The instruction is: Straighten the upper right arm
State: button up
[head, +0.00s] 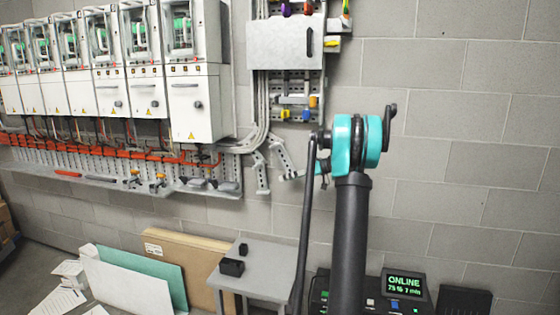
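Two grey, slotted arm-like pieces show below the right end of the cabinet row. The upper right one (281,155) slants down to the right. The other (262,173) hangs nearly straight down to its left. My dark arm with its teal joint rises in front of the wall, right of these pieces. A small teal and grey end, seemingly my gripper (288,177), points left beside the lower end of the slanted piece. It is small and partly hidden by my arm. I cannot tell whether it touches the piece or whether its fingers are open.
White drive cabinets (195,105) line the wall above a slotted rail with orange cables (120,153). A grey box (285,43) hangs above the arm pieces. A small grey table (265,268), leaning boards (180,250) and an ONLINE display (404,285) stand below. The right wall is clear.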

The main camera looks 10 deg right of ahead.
aim_at(280, 158)
jog(key=w+d+r+n+t+y, duration=0.1)
jog(key=w+d+r+n+y, duration=0.15)
jog(key=d, duration=0.55)
jog(key=w+d+r+n+t+y, duration=0.1)
jog(key=w+d+n+t, duration=0.1)
jog(key=w+d, duration=0.35)
jog(key=shift+m, duration=0.25)
jog(key=x, duration=1.5)
jog(key=shift+s+a, duration=0.2)
jog(key=shift+s, duration=0.25)
jog(key=shift+c, duration=0.4)
grip_shut()
